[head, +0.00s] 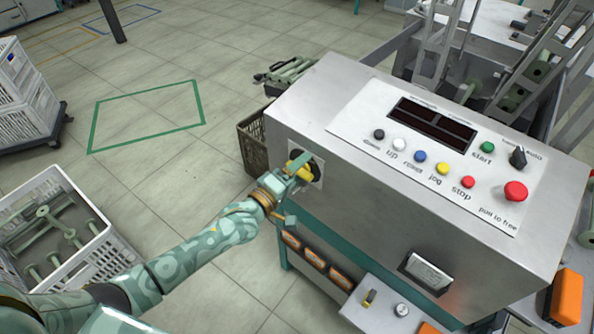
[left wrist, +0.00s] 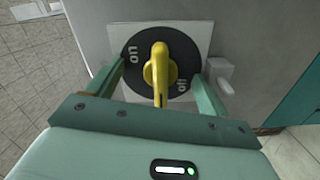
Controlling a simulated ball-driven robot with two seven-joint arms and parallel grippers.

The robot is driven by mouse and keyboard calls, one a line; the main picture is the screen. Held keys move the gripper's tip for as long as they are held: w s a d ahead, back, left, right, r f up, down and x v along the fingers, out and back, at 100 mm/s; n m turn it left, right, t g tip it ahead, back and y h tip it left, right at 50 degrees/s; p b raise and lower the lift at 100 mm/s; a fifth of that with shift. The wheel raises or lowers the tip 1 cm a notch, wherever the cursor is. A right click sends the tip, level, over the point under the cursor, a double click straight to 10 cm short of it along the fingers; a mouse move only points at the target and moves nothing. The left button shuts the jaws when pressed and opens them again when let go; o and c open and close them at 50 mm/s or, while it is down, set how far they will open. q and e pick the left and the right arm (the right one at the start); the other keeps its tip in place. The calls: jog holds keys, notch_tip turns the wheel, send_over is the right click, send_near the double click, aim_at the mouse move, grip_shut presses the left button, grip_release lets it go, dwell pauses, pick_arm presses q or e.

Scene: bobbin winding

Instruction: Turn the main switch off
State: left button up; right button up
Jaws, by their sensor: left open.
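The main switch is a yellow handle (left wrist: 158,72) on a black round dial (left wrist: 181,56) with a pale square plate behind it. The dial carries "on" and "off" lettering that appears turned in the left wrist view. The handle stands roughly upright in that view. In the head view the switch's yellow handle (head: 303,172) shows on the left side of the grey control box (head: 400,195), partly hidden by my gripper. My left gripper (left wrist: 160,68) is open, with one finger at each side of the dial and a gap to the handle. My right gripper is out of view.
The box top has a panel with a dark display (head: 432,124), several coloured buttons and a red mushroom button (head: 515,191). A dark crate (head: 254,140) stands behind the switch side. A white crate (head: 88,266) with bobbins is at the lower left. Floor between is free.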

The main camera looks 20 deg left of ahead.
pick_arm(q)
jog(key=shift+s+f, duration=0.1)
jog(key=shift+f, duration=0.05)
jog(key=p+v, duration=0.4)
jog(key=v, duration=0.5)
dwell(0.4)
